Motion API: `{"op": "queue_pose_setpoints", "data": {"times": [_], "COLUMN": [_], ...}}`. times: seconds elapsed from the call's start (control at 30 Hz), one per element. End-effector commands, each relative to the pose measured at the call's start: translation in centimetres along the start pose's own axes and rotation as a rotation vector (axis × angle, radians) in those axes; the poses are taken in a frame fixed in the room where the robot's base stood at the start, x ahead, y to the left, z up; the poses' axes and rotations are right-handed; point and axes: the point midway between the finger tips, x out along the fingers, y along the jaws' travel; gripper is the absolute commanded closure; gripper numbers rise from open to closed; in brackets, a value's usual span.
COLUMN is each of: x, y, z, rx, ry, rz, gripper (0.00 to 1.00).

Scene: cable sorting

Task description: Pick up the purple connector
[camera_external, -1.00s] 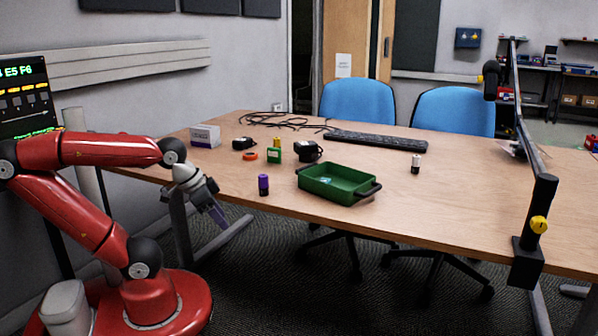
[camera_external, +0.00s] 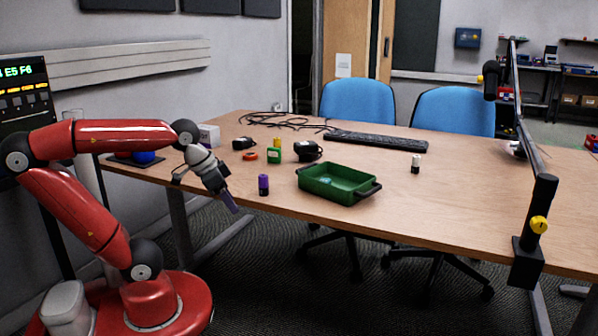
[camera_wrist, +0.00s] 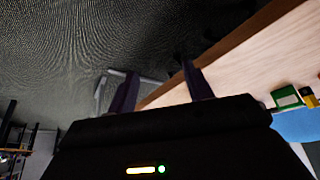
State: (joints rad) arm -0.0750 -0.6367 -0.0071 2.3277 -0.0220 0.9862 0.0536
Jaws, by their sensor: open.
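The purple connector (camera_external: 263,183) stands upright near the front edge of the table, with a purple top and a dark lower part. My gripper (camera_external: 230,202) is just left of it and lower, near the table's front edge, pointing down and to the right. It is apart from the connector. In the wrist view my gripper (camera_wrist: 158,88) shows two dark purple fingers spread apart with nothing between them. The purple connector cannot be made out in the wrist view.
A green tray (camera_external: 312,186) with dark handles lies right of the connector. A white connector (camera_external: 415,165) stands right. The wooden table's front edge is close to my gripper.

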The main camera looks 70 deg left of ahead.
Motion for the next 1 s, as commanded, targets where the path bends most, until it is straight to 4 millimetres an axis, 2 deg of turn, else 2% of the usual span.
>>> {"op": "queue_pose_setpoints", "data": {"times": [0.03, 0.1, 0.2, 0.33, 0.43, 0.53, 1.0], "x": [-0.2, -0.9, -1.6, -2.3, -2.3, -1.5, 4.6], "y": [-0.8, -1.9, -3.5, -5.0, -5.5, -5.5, -5.8], "z": [-2.0, -4.7, -7.7, -10.2, -11.0, -11.0, -10.7], "rx": [-0.015, -0.025, -0.036, -0.041, -0.042, -0.042, -0.041], "ry": [-0.012, -0.030, -0.052, -0.068, -0.073, -0.076, -0.076], "rz": [-0.007, -0.013, -0.015, -0.014, -0.012, -0.011, -0.011], "gripper": [0.49, 0.49, 0.49, 0.49, 0.49, 0.49, 0.49]}}
